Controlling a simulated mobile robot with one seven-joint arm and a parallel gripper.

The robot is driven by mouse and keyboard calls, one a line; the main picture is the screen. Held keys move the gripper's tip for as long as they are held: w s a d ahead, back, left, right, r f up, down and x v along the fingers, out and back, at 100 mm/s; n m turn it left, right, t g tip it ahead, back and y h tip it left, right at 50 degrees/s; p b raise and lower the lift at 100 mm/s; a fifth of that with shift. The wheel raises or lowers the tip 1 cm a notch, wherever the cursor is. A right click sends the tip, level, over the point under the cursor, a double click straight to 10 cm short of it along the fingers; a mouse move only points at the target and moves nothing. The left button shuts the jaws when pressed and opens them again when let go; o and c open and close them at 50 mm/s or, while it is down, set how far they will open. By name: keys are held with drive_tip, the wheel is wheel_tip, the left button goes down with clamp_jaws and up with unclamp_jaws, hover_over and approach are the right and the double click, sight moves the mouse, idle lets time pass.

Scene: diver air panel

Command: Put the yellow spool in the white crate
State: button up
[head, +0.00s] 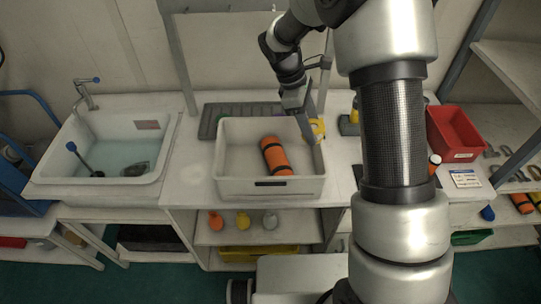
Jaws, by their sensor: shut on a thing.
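The white crate (230,185) stands on the bench in the middle of the head view. An orange cylinder with black bands (275,156) lies inside it. My gripper (312,126) reaches down from above at the crate's right back corner. It is shut on a yellow thing, which looks like the yellow spool (317,129). The spool shows just at or above the crate's right rim; I cannot tell whether it is over the inside or the outside. The fingers hide part of it.
A sink (110,150) with water is at the left. A grey rack (213,120) lies behind the crate. A red bin (455,134) stands at the right, and another yellow thing (354,116) is near my arm. Several small bottles (243,220) stand on the shelf below.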

drive_tip(key=shift+w+f, duration=0.2)
drive_tip(key=b, duration=0.2)
hover_over(304, 173)
wheel_tip(304, 173, down, 13)
drive_tip(key=shift+r, duration=0.15)
wheel_tip(304, 173, down, 5)
drive_tip(key=b, duration=0.2)
drive_tip(key=shift+b, duration=0.35)
drive_tip(key=shift+r, duration=0.15)
drive_tip(key=o, duration=0.6)
drive_tip(key=shift+f, duration=0.2)
drive_tip(key=o, duration=0.5)
drive_tip(key=shift+r, duration=0.1)
drive_tip(key=shift+c, duration=0.2)
drive_tip(key=shift+r, duration=0.1)
